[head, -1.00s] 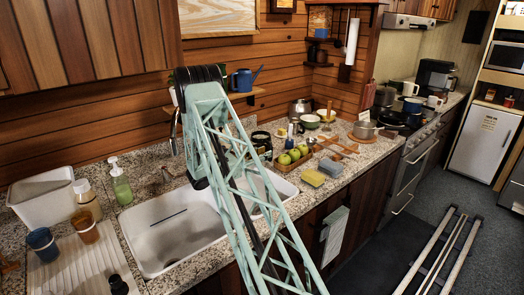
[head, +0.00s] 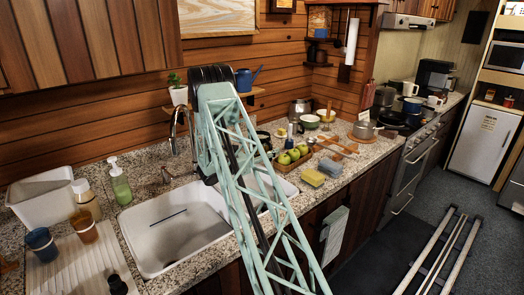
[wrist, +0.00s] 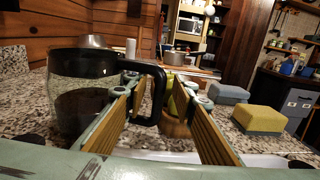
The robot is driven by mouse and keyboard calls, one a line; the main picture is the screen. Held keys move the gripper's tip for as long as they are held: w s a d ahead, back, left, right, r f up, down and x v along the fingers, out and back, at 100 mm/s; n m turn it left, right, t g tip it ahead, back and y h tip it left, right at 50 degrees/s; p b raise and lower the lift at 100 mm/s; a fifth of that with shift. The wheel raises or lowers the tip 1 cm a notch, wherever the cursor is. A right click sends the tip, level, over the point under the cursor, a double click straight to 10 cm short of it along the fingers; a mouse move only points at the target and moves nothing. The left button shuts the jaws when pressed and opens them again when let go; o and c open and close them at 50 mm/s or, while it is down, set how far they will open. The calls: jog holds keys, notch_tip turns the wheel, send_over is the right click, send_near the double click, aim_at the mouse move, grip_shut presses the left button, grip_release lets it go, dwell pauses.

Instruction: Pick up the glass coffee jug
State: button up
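The glass coffee jug (wrist: 80,92) stands on the granite counter at the left in the wrist view. It has a black lid, dark see-through sides and a black handle (wrist: 158,92) on its right. My gripper (wrist: 168,125) is open, with its wood-coloured finger pads spread apart. The handle shows in the gap between the fingers, nearer the left one. The left finger overlaps the jug's side in the picture; I cannot tell whether they touch. In the head view my arm hides the gripper and most of the jug.
The yellow-topped sponge (wrist: 258,120) also shows in the wrist view. The white sink (head: 172,232) is at the left. A faucet (head: 178,130) stands behind it.

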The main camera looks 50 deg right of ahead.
dwell(0.5)
grip_shut()
jog(key=shift+r, duration=0.15)
notch_tip(320, 180, up, 18)
jog(key=p, duration=0.1)
jog(key=shift+p, duration=0.4)
dwell(0.6)
dwell(0.6)
